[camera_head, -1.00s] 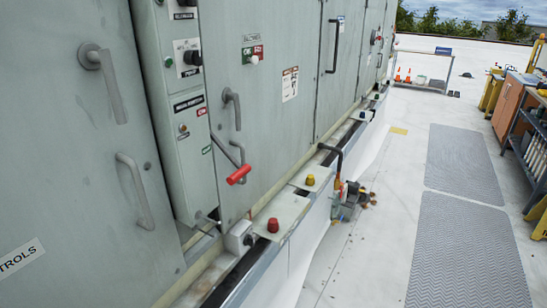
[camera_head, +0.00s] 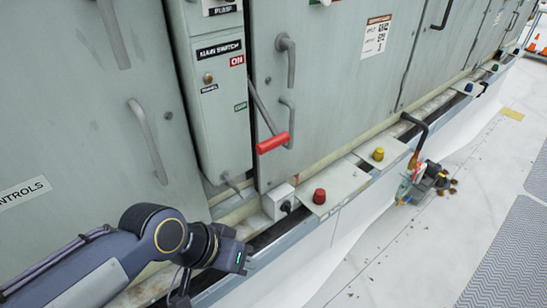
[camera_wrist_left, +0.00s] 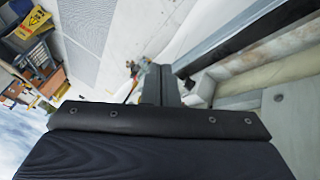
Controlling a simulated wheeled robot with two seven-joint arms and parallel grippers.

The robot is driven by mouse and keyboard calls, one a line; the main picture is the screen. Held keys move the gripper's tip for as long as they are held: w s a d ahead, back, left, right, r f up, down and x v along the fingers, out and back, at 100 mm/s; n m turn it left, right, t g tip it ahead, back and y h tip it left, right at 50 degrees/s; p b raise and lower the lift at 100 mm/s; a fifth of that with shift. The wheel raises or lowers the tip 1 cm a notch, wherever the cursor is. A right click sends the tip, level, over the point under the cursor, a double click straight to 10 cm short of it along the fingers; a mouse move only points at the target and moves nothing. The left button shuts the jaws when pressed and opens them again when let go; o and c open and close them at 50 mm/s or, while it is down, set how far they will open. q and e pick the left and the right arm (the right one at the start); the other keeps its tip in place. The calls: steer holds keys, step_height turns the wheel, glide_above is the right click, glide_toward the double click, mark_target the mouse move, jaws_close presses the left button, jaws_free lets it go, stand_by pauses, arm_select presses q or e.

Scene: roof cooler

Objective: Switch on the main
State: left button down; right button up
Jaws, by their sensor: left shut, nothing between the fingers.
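The main switch box (camera_head: 220,105) is a grey panel marked MAIN SWITCH, with a red ON label above a green OFF label. Its lever ends in a red handle (camera_head: 272,143) at the box's lower right, sloping down and in front of the neighbouring cabinet door. My left arm reaches in at the lower left of the head view, with its wrist below and left of the red handle, clear of it. In the left wrist view my left gripper (camera_wrist_left: 160,83) is shut and empty. My right gripper is out of view.
Grey cabinet doors with fixed handles (camera_head: 150,140) flank the box. A ledge below carries a red knob (camera_head: 319,196) and a yellow knob (camera_head: 378,154). A bent pipe (camera_head: 418,135) stands farther along.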

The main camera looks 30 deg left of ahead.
arm_select(q)
steer(key=s+a+f+m+g+y+b, duration=0.1)
steer(key=a+f+m+g+y, duration=0.15)
steer(key=f+g, duration=0.2)
steer(key=s+a+f+m+g+y, duration=0.1)
steer(key=f+m+g, duration=0.2)
steer(key=f+g, duration=0.15)
steer(key=w+a+f+m+g+y+b, duration=0.1)
steer(key=w+a+f+m+g+y, duration=0.15)
steer(key=a+m+y, duration=0.65)
steer(key=w+d+r+m+t+y+b, duration=0.1)
steer(key=w+d+r+m+t+y, duration=0.8)
steer(key=w+d+t+y, duration=0.4)
steer(key=w+r+t+y, duration=0.1)
steer(key=w+t+y, duration=0.1)
steer(key=t+y, duration=0.1)
steer(key=shift+r+m+t+y, duration=0.35)
steer(key=shift+r+t, duration=0.05)
steer(key=shift+t, duration=0.05)
